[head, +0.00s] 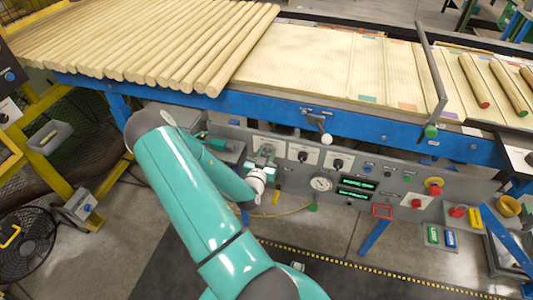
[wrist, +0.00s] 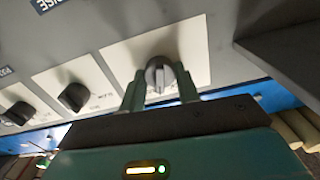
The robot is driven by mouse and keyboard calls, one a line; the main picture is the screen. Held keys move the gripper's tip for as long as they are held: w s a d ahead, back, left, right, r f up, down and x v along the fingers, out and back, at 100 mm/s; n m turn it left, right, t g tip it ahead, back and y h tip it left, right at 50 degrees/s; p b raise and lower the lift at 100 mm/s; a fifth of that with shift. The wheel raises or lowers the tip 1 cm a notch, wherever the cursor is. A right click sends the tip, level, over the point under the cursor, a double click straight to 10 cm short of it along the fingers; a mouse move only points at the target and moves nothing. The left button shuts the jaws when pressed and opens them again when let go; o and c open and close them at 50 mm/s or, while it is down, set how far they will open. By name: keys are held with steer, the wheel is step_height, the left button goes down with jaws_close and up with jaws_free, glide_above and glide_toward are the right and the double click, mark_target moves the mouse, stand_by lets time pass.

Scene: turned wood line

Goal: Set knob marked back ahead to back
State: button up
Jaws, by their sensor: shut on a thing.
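A dark rotary knob (wrist: 159,75) on a pale plate (wrist: 195,40) stands between the two fingers of my gripper (wrist: 160,84) in the wrist view. The fingers are closed on its sides. The knob's pointer looks roughly upright in that view; its markings are hidden or too small to read. In the head view my gripper (head: 264,160) is at the left plate of the grey control panel (head: 225,131), and my arm and wrist hide most of the knob.
Two more knobs (head: 303,156) (head: 338,163) sit to the right on the panel. Further right are a round gauge (head: 321,183), green displays (head: 357,188) and red buttons (head: 416,203). A white-balled lever (head: 326,139) hangs above. Wooden rods (head: 150,40) lie on the line.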

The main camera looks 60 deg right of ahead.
steer(key=n, duration=0.4)
steer(key=shift+f+n, duration=0.1)
steer(key=shift+n, duration=0.2)
steer(key=n, duration=0.4)
steer(key=shift+n, duration=0.3)
steer(key=o, duration=1)
steer(key=a, duration=0.4)
steer(key=s+a, duration=0.1)
steer(key=a, duration=0.4)
steer(key=s+a, duration=0.1)
steer(key=a, duration=0.3)
steer(key=shift+a, duration=0.4)
